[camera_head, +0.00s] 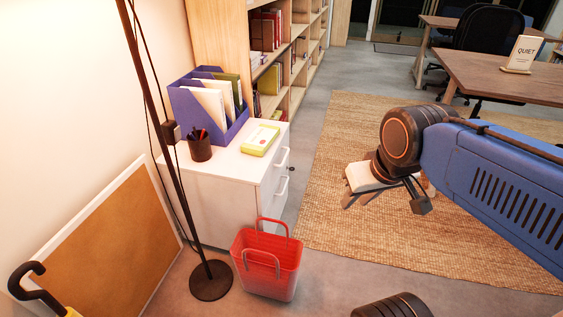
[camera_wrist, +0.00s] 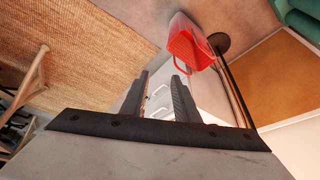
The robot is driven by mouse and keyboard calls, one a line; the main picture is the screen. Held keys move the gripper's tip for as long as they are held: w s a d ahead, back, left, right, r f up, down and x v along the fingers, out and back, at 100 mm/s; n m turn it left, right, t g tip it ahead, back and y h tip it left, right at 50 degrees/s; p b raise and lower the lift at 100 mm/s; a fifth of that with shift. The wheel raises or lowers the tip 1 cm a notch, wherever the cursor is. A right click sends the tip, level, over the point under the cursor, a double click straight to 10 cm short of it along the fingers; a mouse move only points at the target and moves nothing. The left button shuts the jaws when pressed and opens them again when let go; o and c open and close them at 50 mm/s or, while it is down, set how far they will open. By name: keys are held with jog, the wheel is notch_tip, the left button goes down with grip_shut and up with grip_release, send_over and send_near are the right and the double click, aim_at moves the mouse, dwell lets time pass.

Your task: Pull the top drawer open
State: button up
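A white drawer cabinet (camera_head: 205,205) stands against the wall on the left. Its drawer front faces right, with bar handles one above another. The top drawer's handle (camera_head: 283,158) is just below the cabinet top, and the drawers look shut. My gripper (camera_head: 357,200) is to the right of the cabinet, over the rug, clear of the handles. In the wrist view my gripper (camera_wrist: 160,76) has its two dark fingers apart, with nothing held between them. The cabinet's white front and handles (camera_wrist: 158,112) show beyond and between the fingers, partly hidden by them.
A red basket (camera_head: 267,262) stands on the floor in front of the cabinet, near the lower drawer. A floor lamp's base (camera_head: 211,281) is beside it. A purple file holder (camera_head: 185,104), a pen cup (camera_head: 200,147) and a yellow-green box (camera_head: 260,140) sit on the cabinet.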

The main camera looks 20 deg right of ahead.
jog(key=w+r+m+g, duration=0.1)
jog(key=w+r, duration=0.3)
jog(key=w, duration=0.7)
jog(key=m+g+y, duration=0.2)
jog(key=m+g, duration=0.1)
jog(key=m, duration=0.2)
send_over(285, 157)
jog(key=s+d, duration=0.2)
jog(key=d, duration=0.1)
notch_tip(285, 157, down, 9)
jog(key=shift+t, duration=0.3)
jog(key=x, duration=1.7)
jog(key=shift+d+f, duration=0.1)
jog(key=shift+d, duration=0.05)
grip_shut()
